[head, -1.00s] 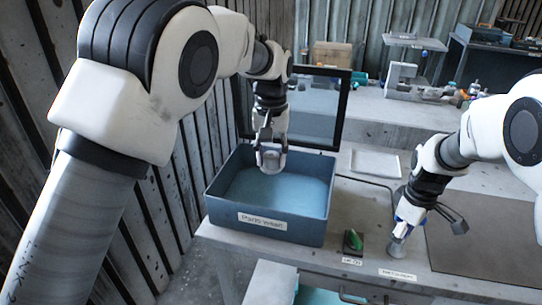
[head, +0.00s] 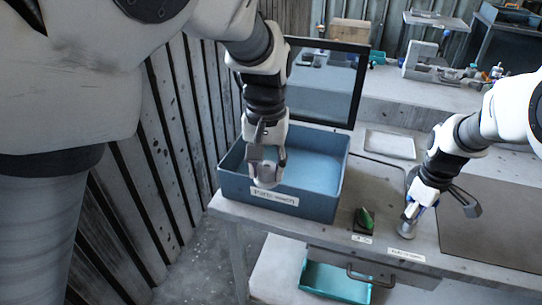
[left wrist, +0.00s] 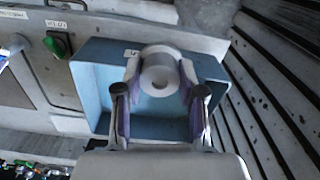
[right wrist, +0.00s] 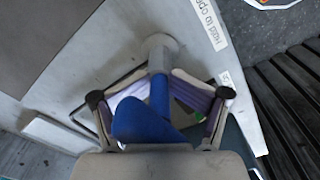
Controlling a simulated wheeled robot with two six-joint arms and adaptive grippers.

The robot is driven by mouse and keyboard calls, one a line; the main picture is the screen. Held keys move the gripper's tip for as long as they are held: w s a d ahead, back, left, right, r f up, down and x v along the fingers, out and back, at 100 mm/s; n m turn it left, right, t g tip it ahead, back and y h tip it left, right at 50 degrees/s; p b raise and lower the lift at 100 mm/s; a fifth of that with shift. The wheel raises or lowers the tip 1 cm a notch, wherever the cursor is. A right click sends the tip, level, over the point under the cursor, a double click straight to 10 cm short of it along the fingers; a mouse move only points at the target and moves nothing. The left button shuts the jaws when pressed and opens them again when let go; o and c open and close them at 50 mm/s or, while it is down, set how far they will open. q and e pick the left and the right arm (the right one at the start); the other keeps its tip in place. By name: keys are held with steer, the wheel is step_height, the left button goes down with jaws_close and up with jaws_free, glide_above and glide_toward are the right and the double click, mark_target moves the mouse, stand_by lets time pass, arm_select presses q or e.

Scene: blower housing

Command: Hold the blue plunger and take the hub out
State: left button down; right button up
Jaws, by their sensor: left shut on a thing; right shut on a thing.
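The hub (head: 265,179), a grey cylinder, is held in my left gripper (head: 266,165) over the front wall of the blue parts-wash box (head: 300,205). In the left wrist view, the hub (left wrist: 160,74) sits between the two fingers, with the box behind it. My right gripper (head: 416,203) is low over the bench. In the right wrist view, its fingers (right wrist: 163,95) are around the blue plunger (right wrist: 143,122), whose shaft leads to a grey round base (right wrist: 160,42) beside the "Hold to open" label.
The box's dark-framed lid (head: 325,85) stands open behind it. A green switch (head: 364,218) is on the bench right of the box. A white tray (head: 390,144) lies further back. A teal bin (head: 335,283) is below the bench.

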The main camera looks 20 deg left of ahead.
steer(key=shift+s+f, duration=0.35)
steer(key=shift+f, duration=0.1)
steer(key=shift+w+r, duration=0.3)
steer(key=shift+r, duration=0.4)
steer(key=shift+c, duration=0.5)
steer(key=shift+s+r, duration=0.1)
steer(key=shift+r, duration=0.65)
steer(key=c, duration=0.4)
steer(key=shift+r, duration=1.05)
jaws_close()
steer(key=o, duration=1)
jaws_free()
steer(key=shift+r, duration=0.1)
step_height(320, 180, up, 12)
